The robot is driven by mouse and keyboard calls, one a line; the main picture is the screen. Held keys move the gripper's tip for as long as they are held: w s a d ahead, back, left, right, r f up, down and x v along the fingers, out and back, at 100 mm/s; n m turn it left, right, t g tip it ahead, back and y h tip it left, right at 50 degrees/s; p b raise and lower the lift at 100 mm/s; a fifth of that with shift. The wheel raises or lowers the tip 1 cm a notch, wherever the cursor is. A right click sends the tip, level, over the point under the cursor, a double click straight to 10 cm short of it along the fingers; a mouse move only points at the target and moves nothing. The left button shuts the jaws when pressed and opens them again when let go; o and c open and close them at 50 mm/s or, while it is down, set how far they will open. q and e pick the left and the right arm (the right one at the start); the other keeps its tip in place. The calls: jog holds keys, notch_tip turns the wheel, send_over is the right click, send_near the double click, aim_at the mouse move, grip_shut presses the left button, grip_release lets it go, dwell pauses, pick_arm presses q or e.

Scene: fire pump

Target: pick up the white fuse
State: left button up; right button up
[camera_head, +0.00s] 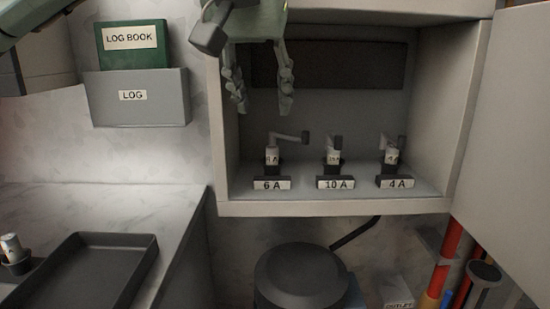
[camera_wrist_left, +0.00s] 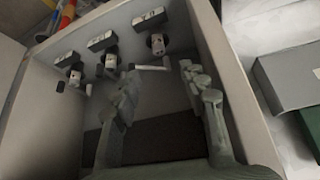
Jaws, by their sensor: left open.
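Three white fuses stand upright in dark holders on the cabinet floor, behind labels: the 6 A fuse (camera_head: 272,156), the 10 A fuse (camera_head: 333,157) and the 4 A fuse (camera_head: 392,157). Each has a grey lever-like part at its top. Another white fuse (camera_head: 11,246) stands in a dark cup on the counter at the far left. My left gripper (camera_head: 262,107) is open and empty, fingers pointing down at the cabinet's opening, above the 6 A fuse. In the left wrist view, my left gripper (camera_wrist_left: 160,75) is apart from the 6 A fuse (camera_wrist_left: 157,43). My right gripper is not in view.
The cabinet (camera_head: 228,150) has a left side wall close to my gripper and an open door (camera_head: 515,130) at right. A grey log holder (camera_head: 138,98) with a green log book (camera_head: 133,56) hangs at left. A dark tray (camera_head: 88,270) lies on the counter.

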aim_at(272, 148)
pick_arm(q)
jog(key=x, duration=1)
jog(key=shift+w+d+f, duration=0.15)
jog(key=shift+f, duration=0.2)
grip_shut()
